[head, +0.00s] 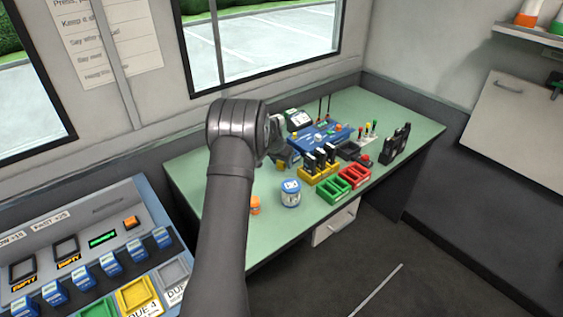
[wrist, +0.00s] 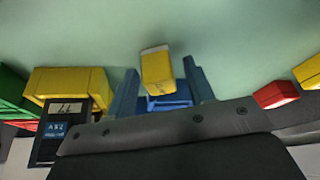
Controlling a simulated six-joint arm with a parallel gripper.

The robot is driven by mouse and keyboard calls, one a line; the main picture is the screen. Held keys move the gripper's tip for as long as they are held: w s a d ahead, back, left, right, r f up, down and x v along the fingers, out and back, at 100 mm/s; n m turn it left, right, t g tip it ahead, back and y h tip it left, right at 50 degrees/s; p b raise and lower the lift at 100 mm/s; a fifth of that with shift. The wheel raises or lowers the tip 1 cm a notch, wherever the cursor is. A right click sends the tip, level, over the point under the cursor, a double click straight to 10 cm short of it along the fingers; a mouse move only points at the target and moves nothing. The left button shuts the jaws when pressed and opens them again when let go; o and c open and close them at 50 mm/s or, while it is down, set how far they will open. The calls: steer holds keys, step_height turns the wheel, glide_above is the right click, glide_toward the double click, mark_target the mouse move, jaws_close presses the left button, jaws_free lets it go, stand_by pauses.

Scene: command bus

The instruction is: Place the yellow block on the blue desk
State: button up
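The yellow block (wrist: 158,72) stands out against the green tabletop in the wrist view. My gripper (wrist: 160,66) is open, with one blue-grey finger on each side of the block and a visible gap on both sides. A brighter blue piece (wrist: 172,99) shows just below the block; I cannot tell what it is. In the head view my arm hides most of the gripper. The blue desk (head: 303,139) is the low blue stand in the middle of the green table, with small coloured pieces on it.
A yellow rack (head: 318,179) with dark upright items, a green tray (head: 332,192) and a red tray (head: 356,175) stand in front of the blue stand. A blue-and-white jar (head: 290,194) stands nearer. The table's left part is mostly clear.

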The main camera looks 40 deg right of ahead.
steer(key=v, duration=1.1)
steer(key=shift+r, duration=0.25)
steer(key=shift+o, duration=0.5)
steer(key=shift+a+r, duration=0.2)
steer(key=shift+r, duration=0.2)
steer(key=d+v, duration=0.1)
steer(key=v, duration=0.4)
glide_above(280, 172)
step_height(280, 172, down, 11)
steer(key=shift+d+r, duration=0.1)
steer(key=shift+a+x, duration=0.15)
steer(key=shift+x, duration=1.25)
steer(key=shift+a+x, duration=0.1)
steer(key=shift+x, duration=1.3)
steer(key=shift+w, duration=0.1)
